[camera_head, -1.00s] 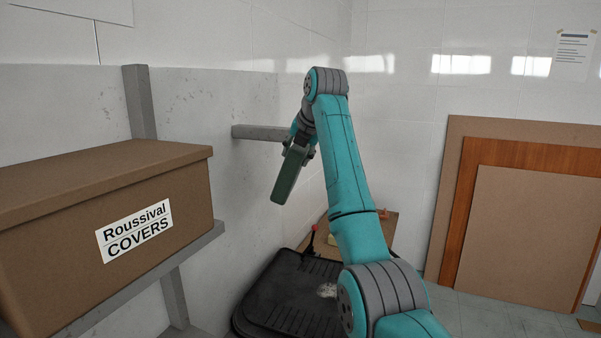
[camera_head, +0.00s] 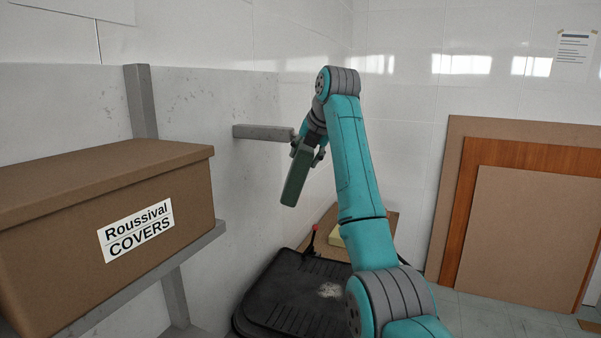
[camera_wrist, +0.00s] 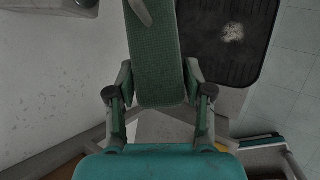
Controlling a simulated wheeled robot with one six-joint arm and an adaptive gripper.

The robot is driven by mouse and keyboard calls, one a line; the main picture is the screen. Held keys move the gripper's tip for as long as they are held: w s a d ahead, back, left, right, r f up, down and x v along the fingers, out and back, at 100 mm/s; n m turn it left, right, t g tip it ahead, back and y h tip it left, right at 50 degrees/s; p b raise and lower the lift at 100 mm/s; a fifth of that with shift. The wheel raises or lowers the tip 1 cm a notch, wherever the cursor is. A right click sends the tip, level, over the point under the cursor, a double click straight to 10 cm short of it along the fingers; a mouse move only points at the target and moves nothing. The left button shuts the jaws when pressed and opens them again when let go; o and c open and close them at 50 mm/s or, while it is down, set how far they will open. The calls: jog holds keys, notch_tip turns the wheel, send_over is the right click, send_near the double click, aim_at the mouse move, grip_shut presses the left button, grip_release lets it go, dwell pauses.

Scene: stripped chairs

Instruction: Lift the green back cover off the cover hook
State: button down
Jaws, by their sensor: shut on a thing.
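The green back cover (camera_head: 297,175) is a flat, textured panel that hangs tilted from my gripper (camera_head: 318,151) in the head view. In the wrist view the cover (camera_wrist: 155,60) runs up from between the two fingers of my gripper (camera_wrist: 158,88), which are shut on its near end. The cover hook (camera_head: 263,132) is a grey bar sticking out from the left wall. The cover is at the bar's outer end, just right of its tip. I cannot tell whether they touch. A grey piece shows over the cover's far end in the wrist view.
A cardboard box (camera_head: 110,220) labelled "Roussival COVERS" sits on a grey wall shelf at left. A black ribbed tray (camera_head: 290,305) with a pale heap lies below. Brown boards (camera_head: 530,230) lean against the right wall. Bare floor shows at lower right.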

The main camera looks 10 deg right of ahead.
jog(key=shift+d+f, duration=0.1)
jog(key=shift+d, duration=0.45)
jog(key=s+d, duration=0.4)
jog(key=d, duration=0.2)
jog(key=shift+s, duration=0.5)
